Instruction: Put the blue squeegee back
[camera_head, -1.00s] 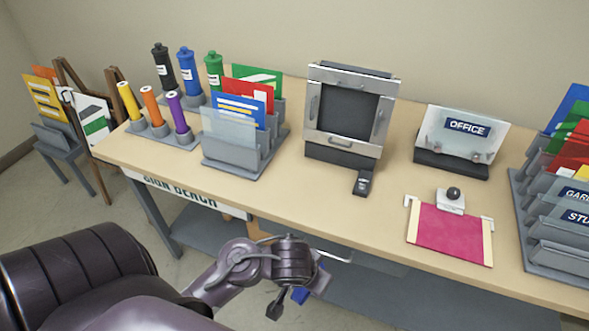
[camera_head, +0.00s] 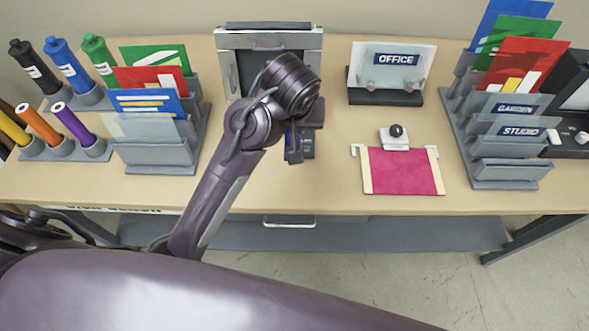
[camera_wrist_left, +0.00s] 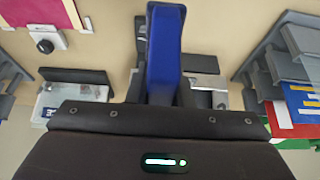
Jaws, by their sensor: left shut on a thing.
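The blue squeegee (camera_wrist_left: 164,48) stands out between the dark fingers in the left wrist view. My left gripper (camera_head: 297,156) is shut on it. In the head view the gripper hangs over the bench in front of the laminator (camera_head: 228,68), and only a sliver of blue shows beside the fingers. My arm hides much of the laminator, and I cannot tell whether the squeegee touches anything. My right gripper is in neither current view.
The OFFICE sign stand (camera_head: 385,97) and a pink panel (camera_head: 402,172) are to the right. Sign racks (camera_head: 505,172) stand farther right. Bare bench lies between arm and pink panel.

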